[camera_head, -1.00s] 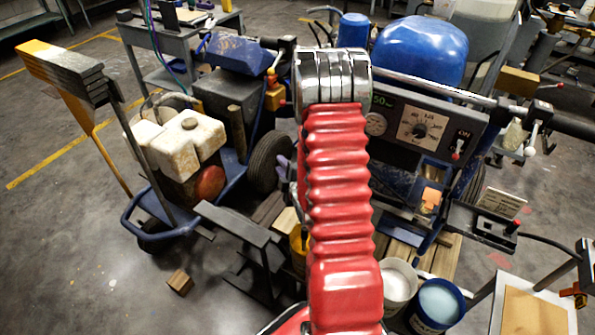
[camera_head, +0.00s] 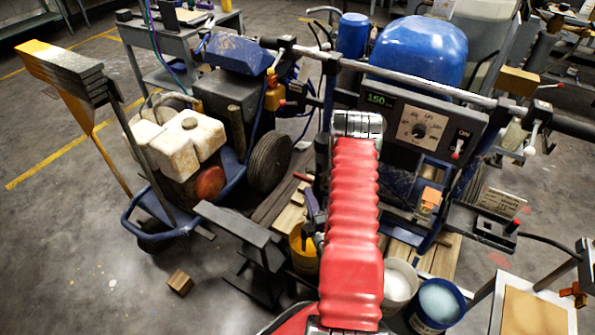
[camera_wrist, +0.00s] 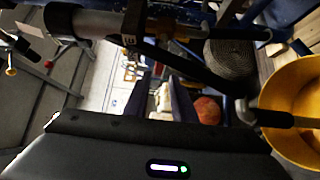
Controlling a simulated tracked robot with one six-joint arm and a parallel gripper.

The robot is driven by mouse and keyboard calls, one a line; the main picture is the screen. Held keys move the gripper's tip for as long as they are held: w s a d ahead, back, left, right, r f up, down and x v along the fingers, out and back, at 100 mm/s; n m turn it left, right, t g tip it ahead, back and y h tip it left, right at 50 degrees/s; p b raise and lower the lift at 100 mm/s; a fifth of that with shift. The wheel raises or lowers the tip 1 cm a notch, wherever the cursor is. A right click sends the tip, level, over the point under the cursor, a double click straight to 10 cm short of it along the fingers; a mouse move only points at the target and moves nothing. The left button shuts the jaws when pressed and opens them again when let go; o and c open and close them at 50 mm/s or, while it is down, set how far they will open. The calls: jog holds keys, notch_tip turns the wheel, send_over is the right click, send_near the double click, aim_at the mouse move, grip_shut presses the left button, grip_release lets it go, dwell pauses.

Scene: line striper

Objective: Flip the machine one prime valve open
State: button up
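A blue striping machine (camera_head: 409,183) with a control panel reading 150 stands at centre right. A small red handle (camera_head: 302,177) shows just left of my red arm, at the machine's lower left. A yellow fitting with a red-tipped lever (camera_head: 273,97) hangs from the handlebar left of the panel. I cannot tell which of these is the machine one prime valve. My gripper is mostly hidden behind my arm in the head view.
A yellow bucket (camera_head: 303,250) stands beside my arm and also fills the wrist view's right side (camera_wrist: 290,95). White (camera_head: 398,285) and blue (camera_head: 435,303) buckets are at lower right. A second machine with a stained white tank (camera_head: 188,140) stands left.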

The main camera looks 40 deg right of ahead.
jog(key=shift+w, duration=0.15)
jog(key=x, duration=1.3)
jog(key=shift+w+d, duration=0.25)
grip_shut()
jog(key=shift+f, duration=0.1)
jog(key=shift+a+f, duration=0.1)
jog(key=shift+a, duration=0.1)
